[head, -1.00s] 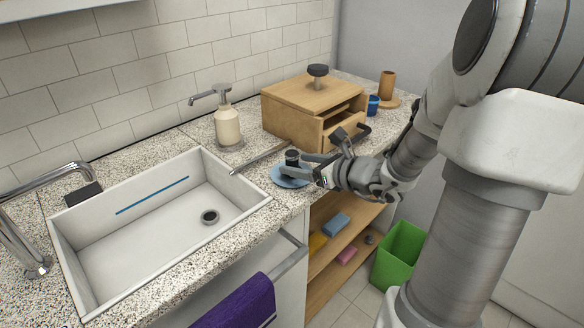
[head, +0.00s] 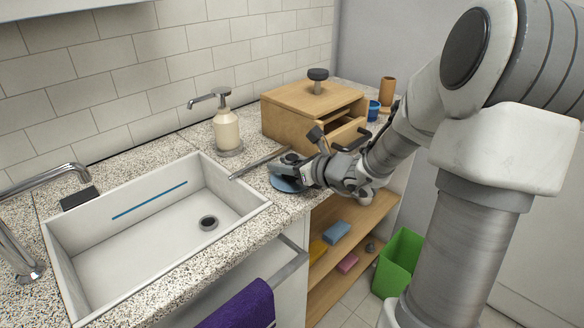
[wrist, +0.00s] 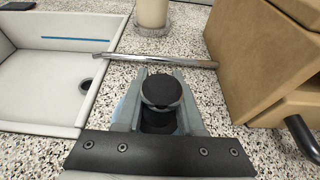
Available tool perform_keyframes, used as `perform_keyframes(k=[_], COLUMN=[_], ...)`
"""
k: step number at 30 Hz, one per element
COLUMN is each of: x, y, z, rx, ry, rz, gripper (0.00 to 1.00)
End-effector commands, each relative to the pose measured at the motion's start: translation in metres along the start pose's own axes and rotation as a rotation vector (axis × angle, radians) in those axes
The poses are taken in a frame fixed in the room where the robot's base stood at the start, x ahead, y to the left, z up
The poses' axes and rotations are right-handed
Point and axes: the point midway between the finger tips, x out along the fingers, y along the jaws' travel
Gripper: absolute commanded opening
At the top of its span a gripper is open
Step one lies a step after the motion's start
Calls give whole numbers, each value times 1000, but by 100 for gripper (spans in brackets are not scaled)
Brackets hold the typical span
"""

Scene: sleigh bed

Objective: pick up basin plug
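A dark, round-topped piece (wrist: 161,90), which I take to be the basin plug, stands between the fingers of my gripper (wrist: 160,110) in the wrist view. In the head view my gripper (head: 290,172) is low over a small blue dish (head: 284,186), with the dark top of the plug (head: 291,157) just showing at its fingers. A finger lies on each side of the plug with little or no gap. I cannot tell whether they press on it. The plug's lower part is hidden.
A wooden box (head: 293,112) with a dark knobbed piece (head: 318,75) on top and an open drawer stands close to the right of my gripper. A metal bar (head: 258,163) lies just behind. The white sink (head: 140,262) is left, a soap dispenser (head: 226,128) behind.

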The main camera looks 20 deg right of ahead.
Motion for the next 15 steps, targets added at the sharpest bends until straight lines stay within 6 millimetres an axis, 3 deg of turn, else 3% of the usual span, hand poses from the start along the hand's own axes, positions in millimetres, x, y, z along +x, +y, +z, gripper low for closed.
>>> perform_keyframes(k=[1, 4, 15], x=[0, 0, -1], y=[0, 0, 0], z=[0, 0, 2], rx=[0, 0, -1], ry=[0, 0, 0], rz=[0, 0, 0], gripper=[15, 0, 0])
